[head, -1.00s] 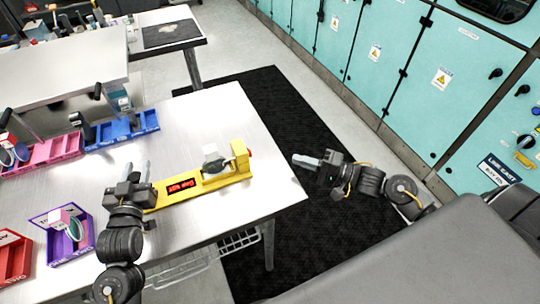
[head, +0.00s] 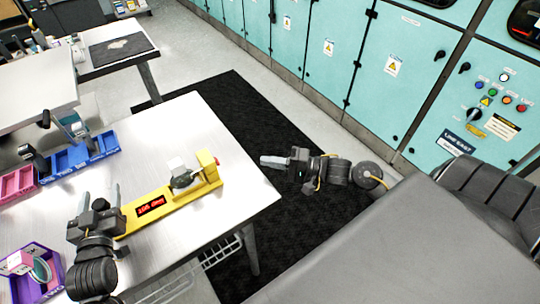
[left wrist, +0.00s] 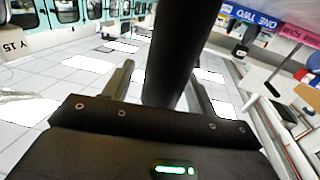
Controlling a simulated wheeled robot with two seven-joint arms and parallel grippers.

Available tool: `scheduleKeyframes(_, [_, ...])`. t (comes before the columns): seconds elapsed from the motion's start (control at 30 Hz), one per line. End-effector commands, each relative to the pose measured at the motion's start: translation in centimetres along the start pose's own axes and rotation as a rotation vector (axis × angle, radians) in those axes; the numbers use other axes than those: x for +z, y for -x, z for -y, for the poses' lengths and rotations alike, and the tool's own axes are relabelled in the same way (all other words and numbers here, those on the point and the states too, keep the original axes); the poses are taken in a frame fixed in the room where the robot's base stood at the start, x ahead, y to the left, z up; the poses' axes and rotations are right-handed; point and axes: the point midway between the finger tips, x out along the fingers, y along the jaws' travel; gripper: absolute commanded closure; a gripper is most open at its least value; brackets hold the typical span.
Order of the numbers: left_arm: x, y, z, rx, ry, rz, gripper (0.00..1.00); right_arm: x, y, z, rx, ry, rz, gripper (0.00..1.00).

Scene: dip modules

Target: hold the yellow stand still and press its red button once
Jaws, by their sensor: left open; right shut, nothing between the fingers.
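The yellow stand (head: 182,199) lies on the metal table with a red label on its base. Its red button (head: 217,160) is on the upright block at its right end. A grey and white piece (head: 182,178) sits on the stand beside that block. My left gripper (head: 99,196) is open at the stand's left end, fingers pointing up in the picture; contact cannot be told. Its fingers also show in the left wrist view (left wrist: 165,90), where the stand is not seen. My right gripper (head: 262,161) is shut and empty, right of the button and apart from it.
The metal table (head: 215,115) is bare behind the stand. Blue (head: 75,160) and pink (head: 18,183) bins stand at its left, and a purple bin (head: 38,285) at front left. A black mat (head: 250,120) covers the floor. Teal cabinets (head: 330,80) line the back.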

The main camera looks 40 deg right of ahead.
Motion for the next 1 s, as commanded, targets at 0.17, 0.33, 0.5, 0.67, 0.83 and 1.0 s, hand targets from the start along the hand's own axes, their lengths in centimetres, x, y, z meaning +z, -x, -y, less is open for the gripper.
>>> scheduleKeyframes(0.17, [-0.1, 1.4, 0.0, 0.000, 0.000, 0.003, 0.43, 0.0, 0.0, 0.9, 0.000, 0.000, 0.000, 1.00])
scheduleKeyframes(0.33, [-0.2, 2.8, 0.0, 0.000, 0.000, 0.001, 0.43, 0.0, 0.0, 1.5, 0.000, 0.000, 0.000, 1.00])
scheduleKeyframes(0.5, [-0.1, 4.3, 0.0, 0.000, -0.001, 0.002, 0.43, 0.0, 0.0, 2.1, 0.000, 0.000, 0.000, 1.00])
scheduleKeyframes(0.67, [-0.1, 5.7, 0.0, 0.000, 0.000, 0.003, 0.43, 0.0, 0.0, 2.6, 0.000, 0.000, 0.000, 1.00])
scheduleKeyframes(0.83, [-0.1, 7.1, 0.0, 0.000, -0.001, 0.002, 0.43, 0.0, 0.0, 3.2, 0.000, 0.000, 0.000, 1.00])
scheduleKeyframes(1.0, [-0.1, 8.3, 0.0, 0.000, -0.001, 0.001, 0.43, 0.0, 0.0, 3.6, 0.000, 0.000, 0.000, 1.00])
